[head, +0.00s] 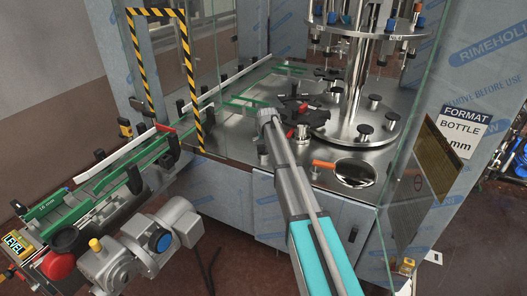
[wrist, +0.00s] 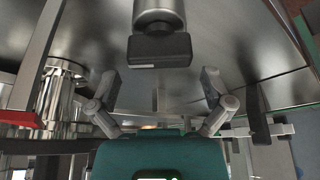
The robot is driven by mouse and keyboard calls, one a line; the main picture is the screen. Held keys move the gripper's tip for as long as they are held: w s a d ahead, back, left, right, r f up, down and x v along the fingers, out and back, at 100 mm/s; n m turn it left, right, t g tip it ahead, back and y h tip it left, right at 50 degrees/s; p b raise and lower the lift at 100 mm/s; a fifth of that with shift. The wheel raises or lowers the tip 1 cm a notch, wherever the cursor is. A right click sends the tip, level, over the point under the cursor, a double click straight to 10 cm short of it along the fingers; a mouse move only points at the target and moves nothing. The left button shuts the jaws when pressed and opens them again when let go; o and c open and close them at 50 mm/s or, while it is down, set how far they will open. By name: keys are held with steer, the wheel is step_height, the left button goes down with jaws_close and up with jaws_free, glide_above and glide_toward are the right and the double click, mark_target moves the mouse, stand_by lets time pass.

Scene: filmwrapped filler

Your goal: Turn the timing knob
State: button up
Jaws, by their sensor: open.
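My arm reaches into the machine over its steel table (head: 235,140) in the head view. The end of my arm, with my gripper (head: 266,114), is beside the black star wheel (head: 296,104); its fingers are too small to make out there. In the wrist view my gripper (wrist: 160,88) is open, its two grey fingers spread apart with nothing between them. A dark, blocky knob-like end (wrist: 160,50) on a metal cylinder (wrist: 159,15) lies just beyond the fingers, apart from them. I cannot tell whether it is the timing knob; no label shows on it.
Clear panels and a striped yellow-black frame (head: 190,75) surround the opening. The steel turret column (head: 352,75) with several black knobs stands right of my gripper. A conveyor with green rails (head: 105,185) and a grey motor (head: 150,245) are at left. An orange-handled round mirror (head: 355,172) lies in front.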

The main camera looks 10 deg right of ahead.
mark_target(264, 145)
steer(key=shift+b+x, duration=1.1)
steer(key=shift+x, duration=0.4)
steer(key=c, duration=0.8)
